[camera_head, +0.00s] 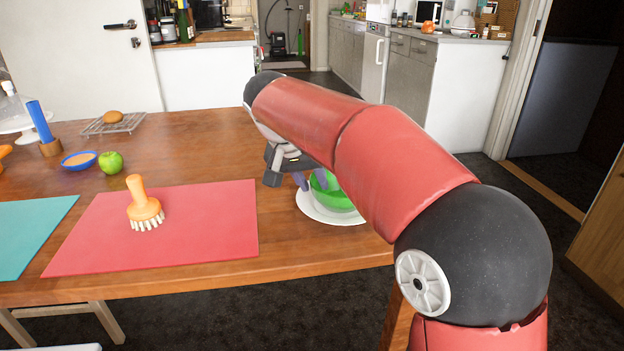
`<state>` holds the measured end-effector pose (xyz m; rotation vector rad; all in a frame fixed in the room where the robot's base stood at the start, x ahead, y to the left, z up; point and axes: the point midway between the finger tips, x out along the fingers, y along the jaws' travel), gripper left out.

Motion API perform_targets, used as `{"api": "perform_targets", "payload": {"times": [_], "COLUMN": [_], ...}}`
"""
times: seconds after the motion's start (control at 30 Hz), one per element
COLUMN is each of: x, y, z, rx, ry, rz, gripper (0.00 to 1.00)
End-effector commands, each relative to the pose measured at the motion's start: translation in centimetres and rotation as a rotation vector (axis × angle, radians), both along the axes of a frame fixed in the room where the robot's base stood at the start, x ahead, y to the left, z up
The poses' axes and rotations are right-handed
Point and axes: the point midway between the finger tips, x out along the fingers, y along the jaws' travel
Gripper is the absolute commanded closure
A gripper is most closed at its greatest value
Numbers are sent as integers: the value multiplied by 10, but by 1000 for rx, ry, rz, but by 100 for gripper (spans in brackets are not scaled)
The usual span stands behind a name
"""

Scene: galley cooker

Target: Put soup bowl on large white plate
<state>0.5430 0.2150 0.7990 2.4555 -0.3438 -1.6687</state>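A green bowl (332,194), which looks like the soup bowl, is at the right part of the wooden table. It sits on or just above the large white plate (311,207); I cannot tell whether they touch. My arm hides the right side of both.
A red mat (200,225) with an orange-handled brush (143,204) lies left of the plate. Farther left are a teal mat (30,230), a green apple (111,162), a small blue bowl (79,160) and a wire rack (114,124) with a brown roundish item. Table between rack and plate is clear.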

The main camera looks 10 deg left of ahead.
Motion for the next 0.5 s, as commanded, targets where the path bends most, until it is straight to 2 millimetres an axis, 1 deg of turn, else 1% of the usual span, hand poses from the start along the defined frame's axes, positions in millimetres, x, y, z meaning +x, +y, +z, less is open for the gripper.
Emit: {"api": "perform_targets", "payload": {"times": [0.27,0.37,0.5], "x": [0,-2,-10], "y": [0,2,9], "z": [2,10,32], "rx": [0,2,2], "ry": [0,-2,-3], "rz": [0,1,3], "gripper": [73,73,73]}}
